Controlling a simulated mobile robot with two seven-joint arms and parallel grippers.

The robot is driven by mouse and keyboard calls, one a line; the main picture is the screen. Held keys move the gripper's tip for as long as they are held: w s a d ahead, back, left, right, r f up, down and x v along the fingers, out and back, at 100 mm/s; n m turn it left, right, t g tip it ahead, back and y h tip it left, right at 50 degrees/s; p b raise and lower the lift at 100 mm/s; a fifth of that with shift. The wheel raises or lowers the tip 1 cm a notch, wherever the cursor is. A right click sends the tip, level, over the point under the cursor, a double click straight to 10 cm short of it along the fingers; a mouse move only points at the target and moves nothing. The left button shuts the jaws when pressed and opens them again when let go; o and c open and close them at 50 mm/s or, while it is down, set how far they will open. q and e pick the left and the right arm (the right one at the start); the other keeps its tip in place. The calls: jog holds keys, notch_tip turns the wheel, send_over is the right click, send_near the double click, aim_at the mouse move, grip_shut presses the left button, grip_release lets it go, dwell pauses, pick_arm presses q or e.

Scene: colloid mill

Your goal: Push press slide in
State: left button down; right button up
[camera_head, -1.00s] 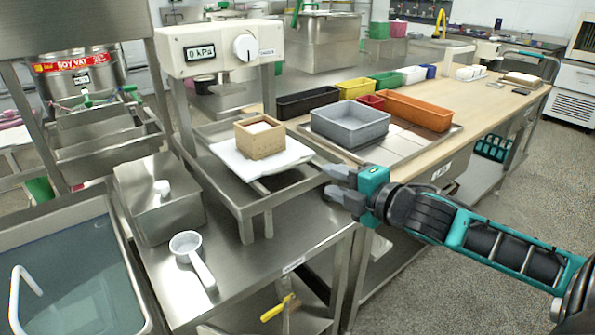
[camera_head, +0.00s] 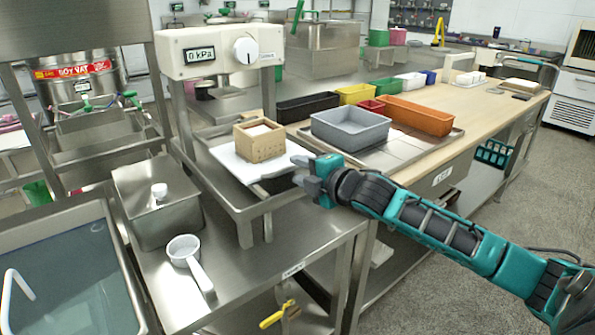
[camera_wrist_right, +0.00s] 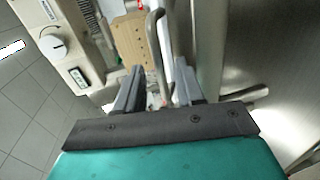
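The press slide is a white board (camera_head: 226,160) on the metal stand under the press head (camera_head: 215,52). It sticks out toward the front right of the stand. A wooden mold box (camera_head: 262,146) with a white block inside sits on it. My right gripper (camera_head: 300,170) is beside the slide's right front corner, its fingers pointing left. In the right wrist view the fingers (camera_wrist_right: 157,90) are apart. A bent metal bar (camera_wrist_right: 154,45) shows in line with the gap between them. Contact with the bar cannot be told. My left gripper is out of view.
A grey tub (camera_head: 350,130) stands on a metal tray to the right, with coloured bins behind. A lidded steel box (camera_head: 155,205) and a white ladle (camera_head: 190,262) are at the left front.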

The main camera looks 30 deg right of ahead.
jog(key=shift+x, duration=0.85)
jog(key=shift+c, duration=0.3)
grip_shut()
